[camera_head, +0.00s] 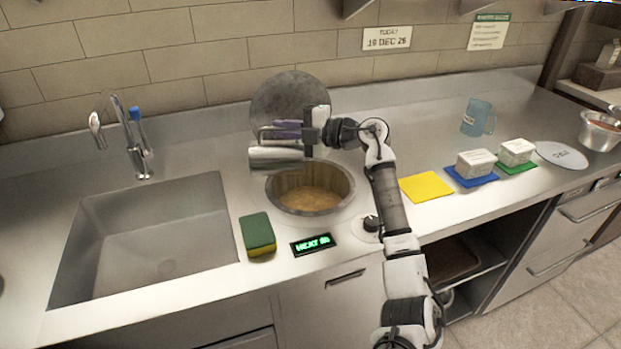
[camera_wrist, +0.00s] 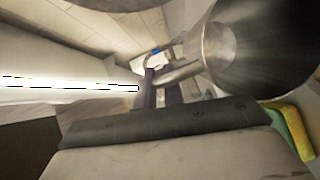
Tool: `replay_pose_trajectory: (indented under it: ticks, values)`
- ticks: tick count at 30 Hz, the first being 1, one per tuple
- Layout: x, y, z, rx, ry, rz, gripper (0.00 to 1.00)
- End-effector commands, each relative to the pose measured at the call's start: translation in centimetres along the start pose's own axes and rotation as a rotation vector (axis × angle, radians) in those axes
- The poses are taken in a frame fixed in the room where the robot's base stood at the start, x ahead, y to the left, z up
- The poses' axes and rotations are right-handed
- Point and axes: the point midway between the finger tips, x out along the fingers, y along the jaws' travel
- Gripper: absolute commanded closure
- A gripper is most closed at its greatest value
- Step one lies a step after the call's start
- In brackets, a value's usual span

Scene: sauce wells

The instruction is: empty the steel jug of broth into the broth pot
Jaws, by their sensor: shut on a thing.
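The steel jug (camera_head: 272,158) is on its side, about level, above the back left rim of the broth pot. It also shows in the wrist view (camera_wrist: 217,45), with its handle (camera_wrist: 180,74) running to my fingers. My gripper (camera_head: 288,130) is shut on the jug by its handle; the purple fingers show in the wrist view (camera_wrist: 150,90). The broth pot (camera_head: 350,190) is a round well sunk in the counter, with brownish broth (camera_head: 310,197) inside. I see no clear stream between jug and pot, and I cannot tell how much is in the jug.
A round grey lid (camera_head: 285,92) stands behind the pot. A sink (camera_head: 150,240) with a tap (camera_head: 135,150), a green-yellow sponge (camera_head: 257,234) and a heat display (camera_head: 313,244) are nearby. A yellow mat (camera_head: 427,187), two white tubs and a blue jug (camera_head: 477,117) stand right.

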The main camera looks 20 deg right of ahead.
Motion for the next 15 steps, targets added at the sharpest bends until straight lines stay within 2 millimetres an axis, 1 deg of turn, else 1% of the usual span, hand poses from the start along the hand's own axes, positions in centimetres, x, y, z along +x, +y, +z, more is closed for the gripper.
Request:
replay_pose_trajectory:
  ticks: [1,2,5,10,15]
  values:
    - [1.2,-0.1,-0.6,-0.04,-0.019,-0.083,1.0]
    - [1.7,-0.5,-0.6,-0.053,-0.027,-0.116,1.0]
    - [1.9,-1.0,-0.5,-0.057,-0.036,-0.136,1.0]
    - [2.5,-0.7,-0.9,-0.068,-0.039,-0.158,1.0]
    - [4.1,-0.3,-1.7,-0.101,-0.055,-0.227,1.0]
